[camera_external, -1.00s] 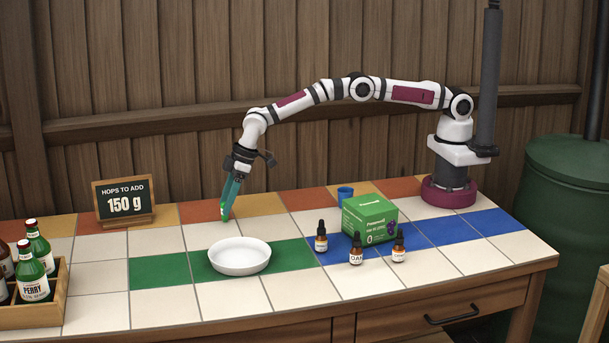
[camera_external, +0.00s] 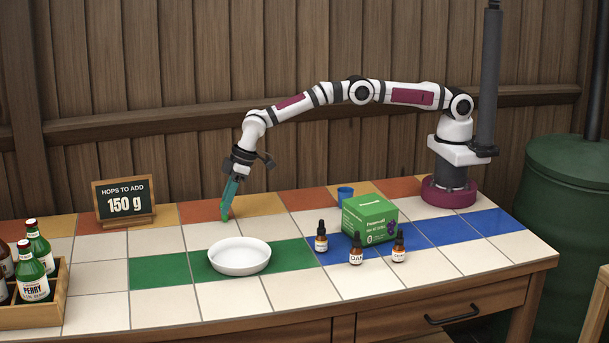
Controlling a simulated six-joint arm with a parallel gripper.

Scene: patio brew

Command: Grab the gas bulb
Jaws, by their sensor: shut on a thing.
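My gripper (camera_external: 228,205), with teal fingers, points down at the back row of tiles, behind and slightly left of the white dish. Its fingers are shut on a small green thing, likely the gas bulb (camera_external: 225,214), at their tips. The fingers hide most of it, so its shape cannot be made out. The tips are at or just above the orange tiles; I cannot tell whether the thing still touches them.
A white dish (camera_external: 240,268) stands on green tiles in front. A green box (camera_external: 369,221), a blue cup (camera_external: 345,195) and dropper bottles (camera_external: 356,251) stand to the right. A hops sign (camera_external: 124,222) and a wooden bottle crate (camera_external: 62,296) are left. Front tiles are clear.

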